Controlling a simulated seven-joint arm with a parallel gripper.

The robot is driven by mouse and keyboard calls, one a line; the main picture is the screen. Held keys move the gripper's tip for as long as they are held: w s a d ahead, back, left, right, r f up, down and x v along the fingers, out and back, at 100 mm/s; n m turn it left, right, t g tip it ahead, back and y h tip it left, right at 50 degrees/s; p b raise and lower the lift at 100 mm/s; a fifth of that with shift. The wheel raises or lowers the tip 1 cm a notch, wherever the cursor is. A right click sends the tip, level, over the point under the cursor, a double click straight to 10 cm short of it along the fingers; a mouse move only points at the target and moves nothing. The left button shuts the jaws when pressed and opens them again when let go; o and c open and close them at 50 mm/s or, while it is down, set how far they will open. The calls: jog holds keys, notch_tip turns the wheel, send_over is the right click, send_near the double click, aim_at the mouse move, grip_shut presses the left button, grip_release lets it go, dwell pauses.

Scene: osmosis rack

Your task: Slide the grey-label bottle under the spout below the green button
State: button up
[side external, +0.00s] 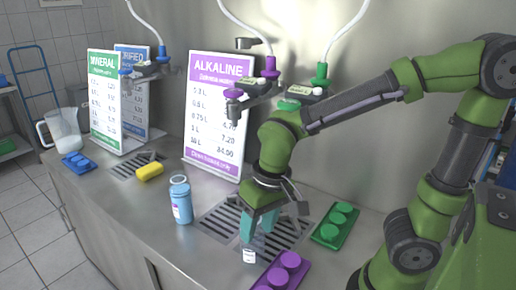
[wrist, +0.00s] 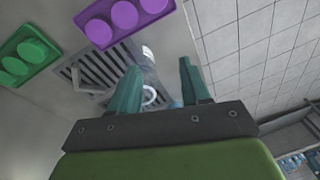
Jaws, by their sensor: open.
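The grey-label bottle (side external: 249,257) is mostly hidden behind my gripper in the side view; only its lower part with a pale label shows near the counter's front edge. In the wrist view a greyish clear bottle (wrist: 147,76) with a ring on its cap shows between the fingers, closer to the left one. My gripper (side external: 257,222) points down over it with teal fingers apart; the fingers also show in the wrist view (wrist: 160,66). Contact cannot be told. A green-topped spout (side external: 320,72) hangs at the back right, partly behind my arm. A green button pad (side external: 337,222) lies right of the grate.
A purple button pad (side external: 283,272) lies at the front edge. A yellow object (side external: 149,172), a blue pad (side external: 78,163) and price signs (side external: 217,110) stand further left.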

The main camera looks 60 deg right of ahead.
jog(key=w+a+f+m+h, duration=0.1)
jog(key=f+m+h, duration=0.1)
jog(key=f+m, duration=0.1)
jog(key=w+a+f+m+g+h, duration=0.1)
jog(key=f+m+h, duration=0.2)
jog(key=w+a+f+m+g+h, duration=0.1)
jog(key=w+f+m+h, duration=0.1)
jog(key=f+m+h, duration=0.1)
jog(key=shift+w+a+f+m, duration=0.1)
jog(key=shift+a+f+m, duration=0.2)
jog(key=shift+f+m, duration=0.2)
jog(key=shift+w+d+f+m+h, duration=0.2)
jog(key=shift+d+f+m, duration=0.1)
jog(key=shift+f+m, duration=0.65)
jog(key=shift+w+d+f+m+h, duration=0.15)
jog(key=shift+w+d+f+m, duration=0.15)
jog(key=shift+f+m, duration=0.65)
jog(key=shift+w+d+f+m+h, duration=0.15)
jog(key=shift+d+f+m, duration=0.2)
jog(key=shift+f+m, duration=0.6)
jog(key=shift+s+d+f, duration=0.1)
jog(key=shift+d, duration=3.7)
jog(key=shift+s+d+f, duration=0.1)
jog(key=shift+d, duration=3.65)
jog(key=shift+a, duration=2.5)
jog(key=shift+r, duration=0.1)
